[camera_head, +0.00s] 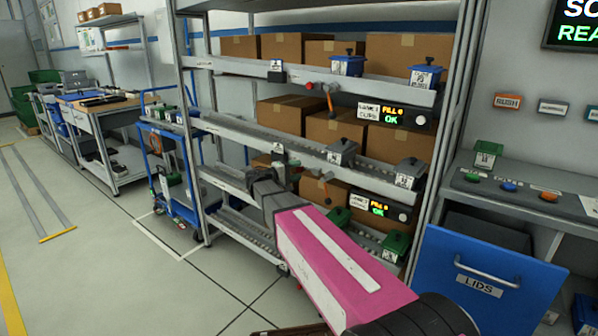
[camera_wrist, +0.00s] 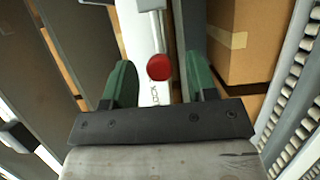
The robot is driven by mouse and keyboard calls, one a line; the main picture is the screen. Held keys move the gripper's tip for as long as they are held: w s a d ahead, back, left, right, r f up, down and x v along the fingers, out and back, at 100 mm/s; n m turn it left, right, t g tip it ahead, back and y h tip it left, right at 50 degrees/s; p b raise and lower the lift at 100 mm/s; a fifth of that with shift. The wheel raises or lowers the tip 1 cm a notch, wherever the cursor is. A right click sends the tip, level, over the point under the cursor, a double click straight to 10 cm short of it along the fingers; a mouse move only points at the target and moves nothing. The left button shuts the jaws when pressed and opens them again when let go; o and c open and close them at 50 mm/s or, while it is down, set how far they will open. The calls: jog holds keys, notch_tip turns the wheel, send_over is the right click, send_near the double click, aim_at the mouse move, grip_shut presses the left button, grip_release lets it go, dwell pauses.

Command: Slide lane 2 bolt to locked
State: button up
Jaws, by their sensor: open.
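In the wrist view a round red knob (camera_wrist: 159,67) sits between the two green fingers of my gripper (camera_wrist: 158,82). The fingers are open, one on each side of the knob, with a visible gap on both sides. The knob belongs to a bolt with a silver rod (camera_wrist: 157,28) on a pale plate (camera_wrist: 149,92), which carries partly hidden lettering ending in "OCK". In the head view my gripper (camera_head: 280,160) is at the middle beam (camera_head: 232,130) of the flow rack. My gripper hides the knob there. Which end the bolt is at cannot be told.
Orange-handled levers (camera_head: 328,97) and display boxes (camera_head: 394,116) stick out from the rack. Grey bins (camera_head: 342,152) stand on the middle level and green bins (camera_head: 396,245) lower down. A blue "LIDS" drawer (camera_head: 485,275) is at the right. Open floor lies at the left.

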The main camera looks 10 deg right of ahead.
jog(key=shift+x, duration=0.8)
grip_shut()
jog(key=s+d, duration=0.1)
jog(key=s, duration=0.1)
jog(key=s+d, duration=0.1)
jog(key=d, duration=0.1)
jog(key=shift+s+d, duration=0.2)
jog(key=shift+s, duration=0.15)
grip_release()
jog(key=v, duration=1)
jog(key=shift+a, duration=0.35)
jog(key=shift+s, duration=0.1)
